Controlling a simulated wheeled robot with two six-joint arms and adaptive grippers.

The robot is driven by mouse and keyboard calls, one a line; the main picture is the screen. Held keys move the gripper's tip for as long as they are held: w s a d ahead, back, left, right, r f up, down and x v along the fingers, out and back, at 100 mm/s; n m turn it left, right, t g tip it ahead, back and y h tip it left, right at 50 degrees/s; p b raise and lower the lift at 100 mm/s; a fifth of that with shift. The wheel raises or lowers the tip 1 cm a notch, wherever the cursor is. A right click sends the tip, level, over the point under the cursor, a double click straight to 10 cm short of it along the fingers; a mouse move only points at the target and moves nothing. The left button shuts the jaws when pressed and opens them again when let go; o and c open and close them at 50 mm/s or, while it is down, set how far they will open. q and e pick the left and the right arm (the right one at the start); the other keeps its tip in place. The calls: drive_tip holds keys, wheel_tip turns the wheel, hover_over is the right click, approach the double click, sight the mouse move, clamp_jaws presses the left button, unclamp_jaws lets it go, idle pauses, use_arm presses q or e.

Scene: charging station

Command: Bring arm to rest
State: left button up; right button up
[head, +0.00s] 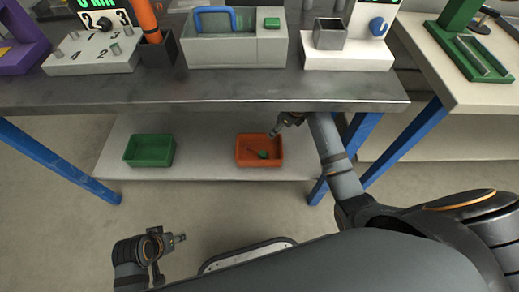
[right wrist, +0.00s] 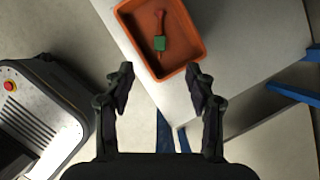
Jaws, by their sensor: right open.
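My right arm reaches down past the front edge of the workbench, and its gripper (head: 281,124) is just above the right end of an orange tray (head: 278,149). In the right wrist view that gripper (right wrist: 160,76) is open, with nothing between its fingers. The orange tray (right wrist: 185,17) lies just beyond the fingertips. A small tool with a green block (right wrist: 160,43) and a reddish end lies in the tray. My left gripper (head: 179,238) is low over the floor at the lower left, away from the bench; its finger opening is too small to judge.
The tray and a green bin (head: 149,151) stand on a low shelf (head: 205,172) under the metal workbench (head: 215,92). Blue legs (head: 65,164) flank the shelf. Open floor (head: 60,225) lies at left.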

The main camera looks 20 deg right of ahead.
drive_tip(key=s+f+n+h, duration=0.1)
drive_tip(key=s+f+n, duration=0.7)
drive_tip(key=s+n, duration=0.45)
use_arm(q)
drive_tip(key=s+a+f+g+y+p, duration=0.1)
drive_tip(key=s+a+p, duration=0.2)
drive_tip(key=s+p, duration=0.6)
drive_tip(key=s+a+f+g+p, duration=0.1)
drive_tip(key=s+a+p, duration=0.3)
drive_tip(key=p, duration=1.7)
drive_tip(key=s, duration=0.5)
drive_tip(key=shift+f+y+p, duration=0.3)
drive_tip(key=shift+y, duration=0.1)
use_arm(e)
drive_tip(key=s+d+f+n+g+h, duration=0.1)
drive_tip(key=s+n, duration=0.6)
drive_tip(key=s, duration=0.8)
drive_tip(key=s+d+f+n+g+h, duration=0.1)
drive_tip(key=s+d+f+n, duration=0.2)
drive_tip(key=s, duration=1.3)
drive_tip(key=d+n, duration=0.3)
drive_tip(key=n, duration=0.2)
drive_tip(key=shift+h, duration=0.4)
